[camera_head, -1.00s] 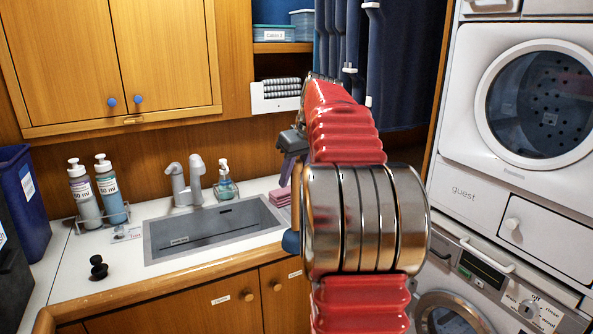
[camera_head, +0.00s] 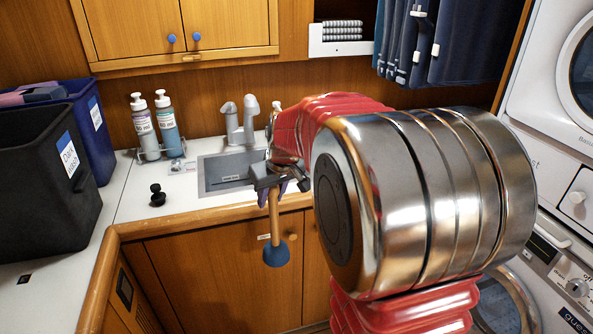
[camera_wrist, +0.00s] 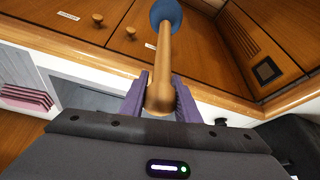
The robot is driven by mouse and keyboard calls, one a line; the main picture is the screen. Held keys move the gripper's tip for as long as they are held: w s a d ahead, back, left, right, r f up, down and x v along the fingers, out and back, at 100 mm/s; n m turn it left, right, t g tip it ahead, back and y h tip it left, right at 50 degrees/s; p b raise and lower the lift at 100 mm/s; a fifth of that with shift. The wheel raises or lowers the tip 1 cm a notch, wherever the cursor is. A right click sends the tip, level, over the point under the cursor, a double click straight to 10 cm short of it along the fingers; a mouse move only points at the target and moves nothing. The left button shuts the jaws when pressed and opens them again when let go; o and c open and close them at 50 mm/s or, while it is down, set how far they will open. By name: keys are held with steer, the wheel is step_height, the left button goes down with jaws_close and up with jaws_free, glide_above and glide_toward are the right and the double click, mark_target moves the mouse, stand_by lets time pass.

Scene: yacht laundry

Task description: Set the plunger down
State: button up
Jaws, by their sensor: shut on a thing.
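The plunger (camera_head: 274,218) has a wooden handle and a blue cup. My gripper (camera_head: 278,186) is shut on the upper end of its handle. The plunger hangs almost upright with its cup lowest, in front of the cabinet doors and below the counter's front edge. In the wrist view the handle end (camera_wrist: 160,95) sits between the purple fingers of my gripper (camera_wrist: 160,97), and the blue cup (camera_wrist: 166,13) is at the far end. Nothing visible touches the cup.
The white counter (camera_head: 140,196) holds a sink (camera_head: 225,172), a black stopper (camera_head: 157,196) and pump bottles (camera_head: 167,127). A black bin (camera_head: 40,190) and a blue bin (camera_head: 95,150) stand at the left. Washing machines (camera_head: 560,215) stand at the right. Bare counter lies around the stopper.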

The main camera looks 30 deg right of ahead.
steer(key=w+a+f, duration=0.2)
steer(key=a+f, duration=1)
steer(key=a, duration=0.5)
steer(key=shift+f+n, duration=0.3)
steer(key=shift+f, duration=0.1)
steer(key=shift+a, duration=0.1)
